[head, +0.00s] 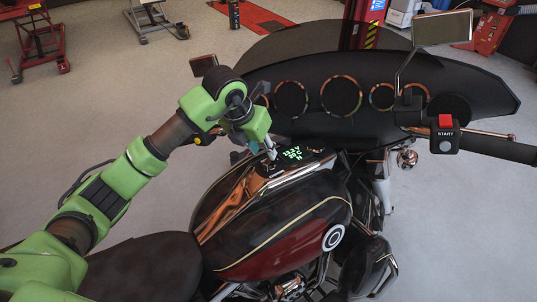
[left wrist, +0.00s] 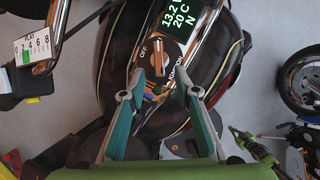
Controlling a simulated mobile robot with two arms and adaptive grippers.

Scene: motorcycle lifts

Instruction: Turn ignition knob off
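The ignition knob (left wrist: 158,62) shows in the left wrist view as a dark round dial with a raised coppery grip, on the tank console below the lit display (left wrist: 190,15). OFF is printed at its left, and ON and IGNITION at its right. I cannot clearly tell which label the knob points to. My left gripper (left wrist: 159,80) is open, with one fingertip on each side of the knob; contact is not clear. In the head view my left gripper (head: 271,152) points down at the console beside the display (head: 294,153) and hides the knob. My right gripper is not seen.
The motorcycle tank (head: 285,225) and seat (head: 150,268) lie below my left arm. The windshield fairing (head: 380,85), mirror (head: 441,28) and START switch box (head: 445,134) stand beyond and right. Red lift equipment (head: 40,40) is at the back left. Open floor lies left.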

